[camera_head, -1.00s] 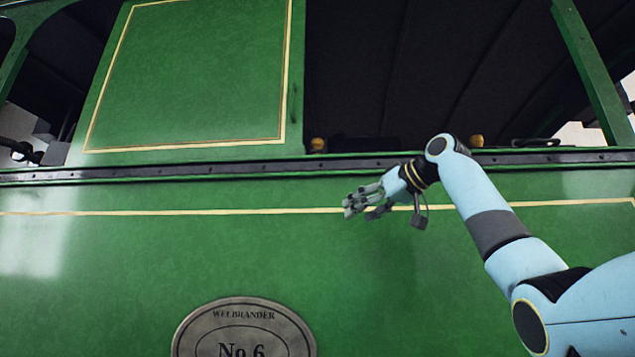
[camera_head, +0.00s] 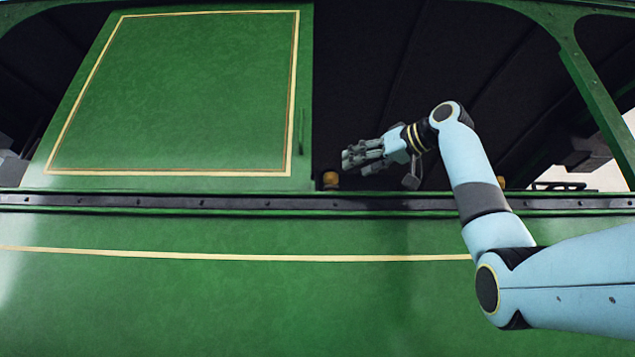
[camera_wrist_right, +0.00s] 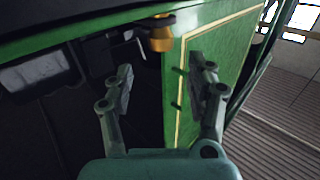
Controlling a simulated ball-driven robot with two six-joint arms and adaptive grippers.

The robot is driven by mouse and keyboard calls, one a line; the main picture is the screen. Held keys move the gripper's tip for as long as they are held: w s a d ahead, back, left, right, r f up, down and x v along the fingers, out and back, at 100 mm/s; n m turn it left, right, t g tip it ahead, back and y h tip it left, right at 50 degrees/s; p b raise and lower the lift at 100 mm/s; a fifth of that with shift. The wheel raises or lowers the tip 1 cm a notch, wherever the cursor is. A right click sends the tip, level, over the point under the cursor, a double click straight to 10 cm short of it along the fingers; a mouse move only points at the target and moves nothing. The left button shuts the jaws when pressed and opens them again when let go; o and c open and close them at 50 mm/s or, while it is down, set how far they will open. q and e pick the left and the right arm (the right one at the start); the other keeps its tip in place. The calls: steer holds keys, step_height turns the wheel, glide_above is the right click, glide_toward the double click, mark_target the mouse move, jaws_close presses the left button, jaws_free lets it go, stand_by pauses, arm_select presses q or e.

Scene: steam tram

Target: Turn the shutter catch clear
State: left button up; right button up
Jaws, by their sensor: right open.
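The green shutter panel (camera_head: 180,95) with a cream border stands left of the dark window opening. A brass fitting (camera_head: 330,180), probably the catch, sits on the sill at the panel's lower right corner. In the right wrist view the brass fitting (camera_wrist_right: 160,40) carries a dark flat piece and lies past the fingertips, near the panel (camera_wrist_right: 215,50). My right gripper (camera_head: 350,158) is just above and right of the fitting, apart from it, pointing left. Its fingers (camera_wrist_right: 163,72) are open and empty in the wrist view. My left gripper is not in view.
A dark riveted rail (camera_head: 400,203) runs along the tram side below the opening. A thin upright handle (camera_head: 301,130) is on the panel's right edge. A green post (camera_head: 590,85) stands at the right. The opening behind my gripper looks dark and clear.

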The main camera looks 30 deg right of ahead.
mark_target(336, 174)
steer(key=p+x, duration=0.4)
steer(key=x, duration=0.4)
steer(key=shift+w+a+r, duration=0.15)
steer(key=shift+w+a, duration=0.05)
steer(key=shift+w, duration=0.1)
steer(key=shift+w+p, duration=0.3)
steer(key=shift+p, duration=0.1)
steer(key=shift+w, duration=0.1)
steer(key=c, duration=1.1)
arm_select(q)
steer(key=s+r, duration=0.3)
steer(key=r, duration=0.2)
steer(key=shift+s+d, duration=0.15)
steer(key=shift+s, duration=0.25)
arm_select(e)
steer(key=shift+a, duration=0.1)
jaws_close()
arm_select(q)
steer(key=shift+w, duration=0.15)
